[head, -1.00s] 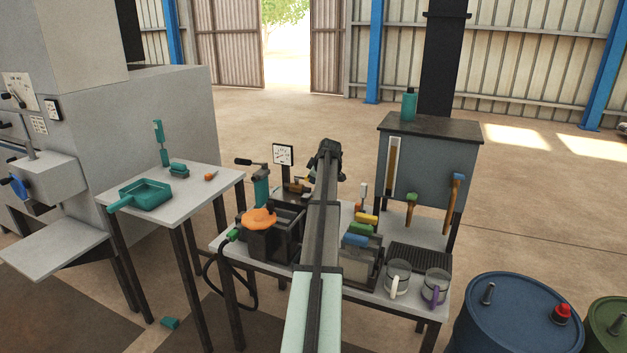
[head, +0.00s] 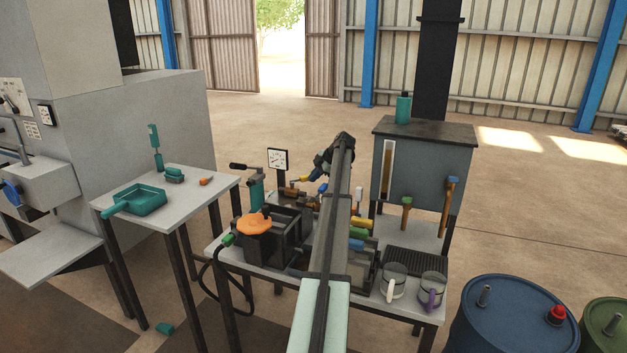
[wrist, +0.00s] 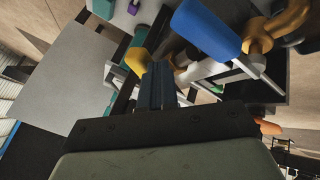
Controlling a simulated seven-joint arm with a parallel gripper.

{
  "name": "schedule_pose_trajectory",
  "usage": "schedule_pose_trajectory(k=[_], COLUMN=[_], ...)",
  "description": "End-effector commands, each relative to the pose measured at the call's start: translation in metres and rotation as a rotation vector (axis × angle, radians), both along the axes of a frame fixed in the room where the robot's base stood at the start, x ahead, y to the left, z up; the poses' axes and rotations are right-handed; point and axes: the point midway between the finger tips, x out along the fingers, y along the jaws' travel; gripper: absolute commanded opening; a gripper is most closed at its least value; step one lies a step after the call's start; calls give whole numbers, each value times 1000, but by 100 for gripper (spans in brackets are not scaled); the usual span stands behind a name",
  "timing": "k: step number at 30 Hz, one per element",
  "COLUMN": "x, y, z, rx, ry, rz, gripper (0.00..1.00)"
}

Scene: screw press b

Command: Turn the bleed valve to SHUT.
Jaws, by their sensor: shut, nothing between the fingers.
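Brass valve fittings (head: 292,191) stand behind the black box on the bench, beside a dial gauge (head: 278,159). A yellow handle (head: 303,180) and a blue handle (head: 322,188) show there. I cannot tell which one is the bleed valve, and no SHUT mark is readable. In the wrist view, the blue handle (wrist: 205,30) is large at the top, and the yellow handle (wrist: 137,60) is just beyond my gripper (wrist: 159,72). My gripper is shut and empty, its fingertips close to the yellow handle; whether they touch it I cannot tell.
A grey tank (head: 424,165) stands at right. Mugs (head: 392,282) sit at the front. My arm hides the bench middle.

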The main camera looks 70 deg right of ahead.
Motion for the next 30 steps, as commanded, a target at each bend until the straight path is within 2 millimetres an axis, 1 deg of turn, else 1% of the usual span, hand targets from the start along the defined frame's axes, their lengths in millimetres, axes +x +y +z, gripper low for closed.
schedule_pose_trajectory(k=[1,2,4,11,13,16,30], x=[3,4,7,20,24,30,46], y=[-10,-12,-14,-29,-36,-39,-46], z=[1,1,0,0,1,1,0], rx=[0,1,0,0,0,0,-1], ry=[1,1,1,1,1,0,1], rz=[43,72,71,71,138,212,202], gripper=[0,0,0,0,0,0,0])
